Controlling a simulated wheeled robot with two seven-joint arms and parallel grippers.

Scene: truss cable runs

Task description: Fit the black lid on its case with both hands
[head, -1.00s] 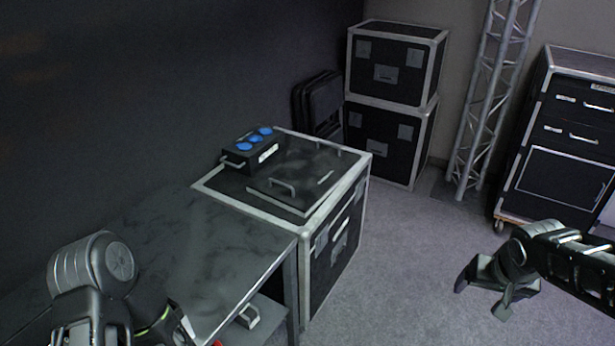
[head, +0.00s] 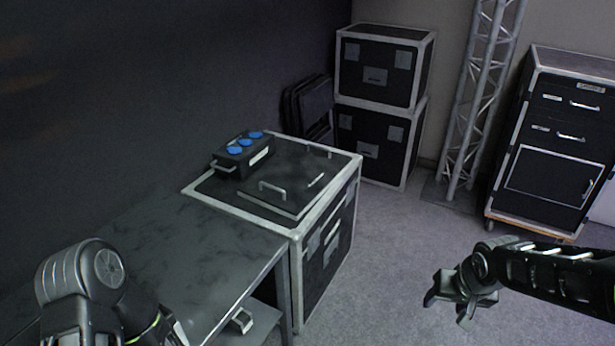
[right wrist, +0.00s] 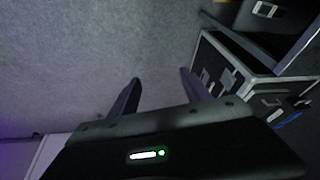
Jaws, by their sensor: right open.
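The case (head: 325,250) is a black flight case with silver edges, standing at the end of the dark table. The black lid (head: 290,177) lies flat on its top, a dark panel with a silver handle near each end. I cannot tell whether it is seated in the rim. My right gripper (head: 447,309) is open and empty over the floor, well to the right of the case. Its two fingers (right wrist: 160,82) show apart in the right wrist view. My left arm is at the bottom left over the table, its fingers hidden.
A black box with blue round sockets (head: 242,153) sits at the case's back left. The dark table (head: 170,250) adjoins the case. Two stacked cases (head: 375,80), a truss (head: 475,100) and a drawer cabinet (head: 548,140) stand behind. The grey floor (head: 400,240) between is clear.

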